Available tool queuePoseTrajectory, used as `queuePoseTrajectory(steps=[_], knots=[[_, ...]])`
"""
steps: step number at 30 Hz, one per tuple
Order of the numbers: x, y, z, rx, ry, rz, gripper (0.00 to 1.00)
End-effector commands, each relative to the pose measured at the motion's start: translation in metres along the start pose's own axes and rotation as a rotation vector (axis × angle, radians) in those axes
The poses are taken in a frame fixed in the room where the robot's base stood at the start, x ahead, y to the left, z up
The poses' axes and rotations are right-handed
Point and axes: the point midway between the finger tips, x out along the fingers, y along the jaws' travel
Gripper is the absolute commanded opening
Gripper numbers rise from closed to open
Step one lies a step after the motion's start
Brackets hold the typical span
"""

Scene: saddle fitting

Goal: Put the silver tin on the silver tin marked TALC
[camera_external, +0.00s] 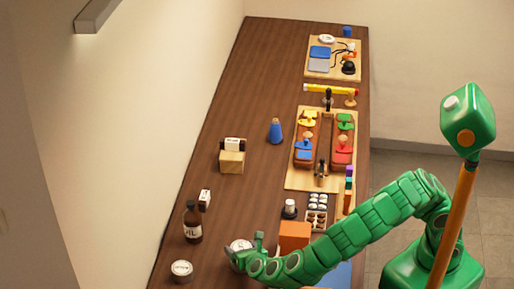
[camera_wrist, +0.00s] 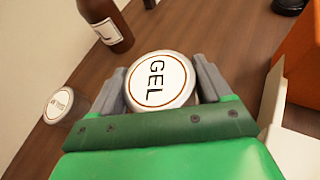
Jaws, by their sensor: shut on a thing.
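A silver tin with a white lid marked GEL (camera_wrist: 157,80) is between the two grey fingers of my gripper (camera_wrist: 160,84). My gripper is shut on its sides. In the external view the held tin (camera_external: 241,244) shows at the end of my green arm, partly covered by my gripper (camera_external: 240,257). A second silver tin (camera_external: 181,269) with a white lid stands on the table to the left. It also shows in the wrist view (camera_wrist: 59,104), left of my gripper and apart from it. Its lid lettering is too small to read surely.
A brown bottle (camera_external: 193,223) stands behind the second tin, near the left table edge, with a small white-labelled item (camera_external: 205,197) behind it. An orange box (camera_external: 294,236) is right of my gripper. Wooden boards with coloured parts (camera_external: 291,183) lie farther back.

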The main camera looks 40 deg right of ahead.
Motion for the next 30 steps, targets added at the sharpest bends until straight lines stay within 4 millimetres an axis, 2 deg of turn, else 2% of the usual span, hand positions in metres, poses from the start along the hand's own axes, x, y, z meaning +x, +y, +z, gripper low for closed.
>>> queuePoseTrajectory(steps=[7,8,12,22,29,30], knots=[[0.001,0.0,-0.002,0.0,0.0,0.0,0.41],[0.001,0.0,-0.002,0.0,0.0,-0.001,0.79],[0.001,0.0,-0.002,0.0,0.0,-0.001,1.0],[-0.002,0.0,0.001,-0.001,0.0,0.001,1.0],[-0.033,0.0,0.0,-0.001,-0.001,0.002,1.0],[-0.034,0.001,0.007,0.001,-0.001,0.0,1.0]])
